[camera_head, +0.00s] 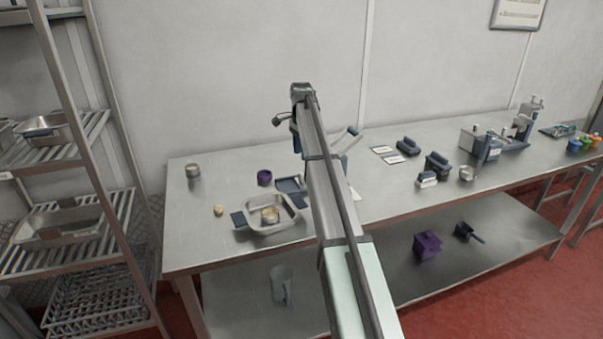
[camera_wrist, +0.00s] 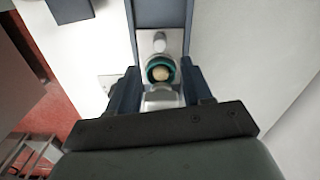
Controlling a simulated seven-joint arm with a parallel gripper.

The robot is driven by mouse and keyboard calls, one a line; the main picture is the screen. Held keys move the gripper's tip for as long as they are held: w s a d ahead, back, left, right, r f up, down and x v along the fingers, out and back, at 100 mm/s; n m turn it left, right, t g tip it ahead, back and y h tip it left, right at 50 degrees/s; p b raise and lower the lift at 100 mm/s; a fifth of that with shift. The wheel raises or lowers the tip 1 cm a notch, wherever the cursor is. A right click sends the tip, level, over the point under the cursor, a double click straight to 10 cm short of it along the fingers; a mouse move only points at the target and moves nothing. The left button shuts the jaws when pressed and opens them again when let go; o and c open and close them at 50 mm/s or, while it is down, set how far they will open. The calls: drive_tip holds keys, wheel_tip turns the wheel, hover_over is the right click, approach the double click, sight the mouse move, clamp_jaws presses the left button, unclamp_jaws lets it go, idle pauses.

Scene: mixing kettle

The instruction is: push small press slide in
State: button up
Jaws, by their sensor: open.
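In the wrist view, the small press shows a dark blue upright (camera_wrist: 160,12) with a grey metal slide (camera_wrist: 162,97) in front of it. A teal ring (camera_wrist: 149,69) sits on the slide, with a round beige piece (camera_wrist: 162,74) inside. My gripper (camera_wrist: 160,82) is open, its dark fingers on either side of the slide; whether they touch it I cannot tell. In the head view, my arm covers most of the press. Only a light lever (camera_head: 345,138) and dark parts show beside the arm. The fingertips are hidden there.
A metal pan (camera_head: 286,226) and a purple cup (camera_head: 264,178) stand left of my arm, with a metal cup (camera_head: 193,171) farther left. Several blue tools and a larger machine (camera_head: 488,146) stand to the right.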

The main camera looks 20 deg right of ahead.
sight(302, 174)
wheel_tip(302, 174, down, 10)
drive_tip(key=shift+f, duration=0.1)
idle(0.4)
clamp_jaws()
idle(0.4)
